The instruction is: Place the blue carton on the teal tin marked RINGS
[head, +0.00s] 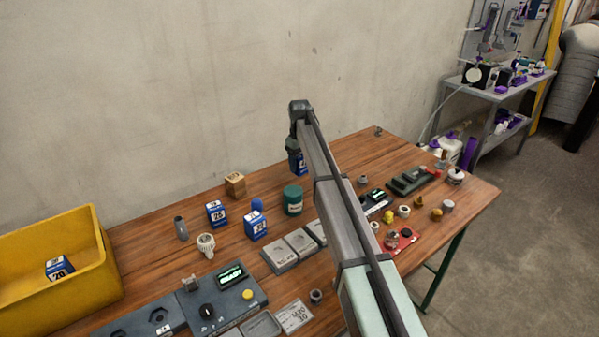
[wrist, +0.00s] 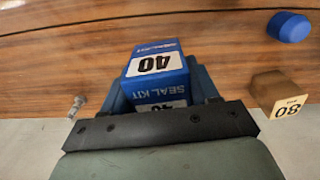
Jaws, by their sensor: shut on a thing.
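My gripper (head: 293,145) is shut on a blue carton (head: 298,163) with a white label. In the wrist view the carton (wrist: 155,62) reads SEAL KIT 40 and sits between the fingers. The teal tin (head: 293,200) stands upright on the bench with a dark lid; its marking is too small to read. The held carton is behind the tin in the head view, apart from it. I cannot tell the carton's height over the bench. The tin does not show in the wrist view.
Blue cartons marked 25 (head: 216,213) and 39 (head: 256,226) stand left of the tin. A wooden block (head: 235,184) is near the wall. Grey boxes (head: 281,256) lie in front. A yellow bin (head: 45,295) holds another carton (head: 59,267). My arm hides part of the bench.

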